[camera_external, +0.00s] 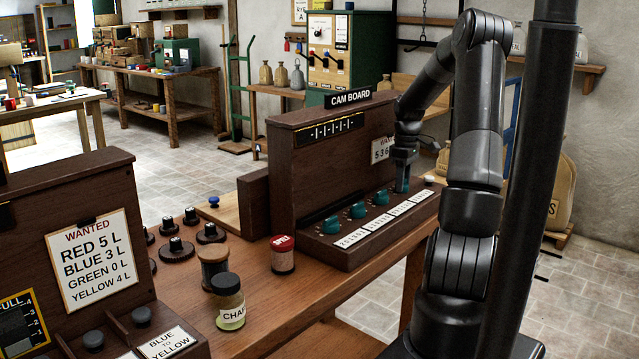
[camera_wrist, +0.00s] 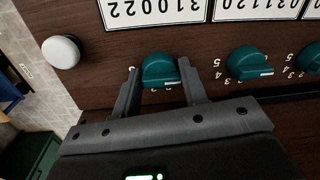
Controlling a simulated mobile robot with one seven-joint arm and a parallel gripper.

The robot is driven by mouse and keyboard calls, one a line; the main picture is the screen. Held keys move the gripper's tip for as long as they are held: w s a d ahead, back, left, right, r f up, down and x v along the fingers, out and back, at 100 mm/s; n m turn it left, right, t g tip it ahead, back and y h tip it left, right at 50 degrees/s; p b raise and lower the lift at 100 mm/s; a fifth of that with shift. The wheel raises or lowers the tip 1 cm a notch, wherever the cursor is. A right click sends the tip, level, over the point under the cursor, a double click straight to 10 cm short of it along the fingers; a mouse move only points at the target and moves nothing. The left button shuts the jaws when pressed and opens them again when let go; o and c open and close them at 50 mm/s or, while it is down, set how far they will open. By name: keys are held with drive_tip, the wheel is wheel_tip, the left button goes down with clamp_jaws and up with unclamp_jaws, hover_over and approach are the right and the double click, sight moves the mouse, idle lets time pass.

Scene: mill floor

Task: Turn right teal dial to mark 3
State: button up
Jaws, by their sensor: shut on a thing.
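The right teal dial (camera_wrist: 160,68) is on the dark wooden cam board (camera_external: 300,150), at its right end. My gripper (camera_external: 403,182) reaches down over it and hides most of it in the external view. In the wrist view my gripper (camera_wrist: 158,74) has one finger on each side of the dial and is shut on it. The dial's white pointer line shows on its lower edge between the fingers. A mark 5 shows left of the dial; the other marks near it are partly hidden, so I cannot read the pointer's setting.
Other teal dials (camera_external: 357,210) stand in a row to the left, above white number cards (camera_external: 372,225). A white knob (camera_wrist: 61,52) is close beside the held dial. A red-topped canister (camera_external: 282,255) and jar (camera_external: 229,302) stand on the bench in front of the board's left end.

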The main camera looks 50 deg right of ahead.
sight(405, 186)
drive_tip(key=shift+d, duration=0.1)
drive_tip(key=m, duration=0.4)
drive_tip(key=shift+m, duration=0.4)
drive_tip(key=m, duration=0.5)
drive_tip(key=shift+r+m+t, duration=0.1)
drive_tip(key=shift+m+t, duration=0.2)
drive_tip(key=shift+t, duration=0.1)
drive_tip(key=m, duration=0.5)
drive_tip(key=shift+h, duration=0.4)
drive_tip(key=m, duration=0.5)
drive_tip(key=shift+s+a+m, duration=0.1)
drive_tip(key=shift+a+m, duration=0.1)
drive_tip(key=shift+m, duration=0.2)
drive_tip(key=o, duration=0.6)
drive_tip(key=shift+o, duration=0.2)
drive_tip(key=shift+a, duration=0.1)
wheel_tip(405, 186, up, 11)
drive_tip(key=shift+s+f, duration=0.2)
drive_tip(key=shift+s, duration=0.2)
